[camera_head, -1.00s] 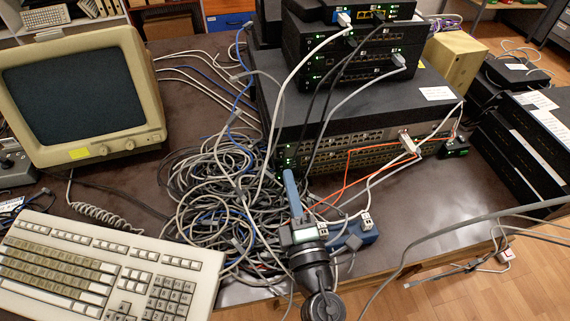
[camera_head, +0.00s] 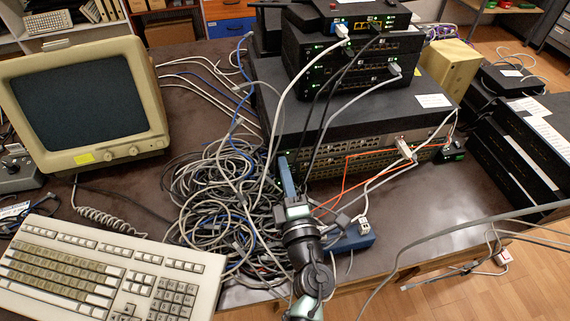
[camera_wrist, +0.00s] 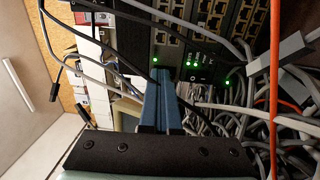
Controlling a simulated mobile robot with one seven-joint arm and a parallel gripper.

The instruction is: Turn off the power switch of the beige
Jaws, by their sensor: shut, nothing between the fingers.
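My gripper (camera_head: 285,160) is shut and empty, its blue fingers pointing at the left end of the front panel of the large rack unit (camera_head: 385,110). In the wrist view the fingertips (camera_wrist: 161,72) are right by a green light on that panel (camera_wrist: 190,50); I cannot tell if they touch it. Small dark details and more green lights sit to the right of the fingers there, too small to make out as a switch. Beige things in the head view are a monitor (camera_head: 80,95) at the left and a box (camera_head: 450,68) behind the rack unit; no power switch is clear on either.
A large tangle of cables (camera_head: 225,195) lies left of my gripper. Orange and grey cables hang before the panel. A keyboard (camera_head: 100,265) is at the front left, a blue power strip (camera_head: 350,238) right of my arm. Smaller network boxes (camera_head: 350,55) are stacked on the rack unit.

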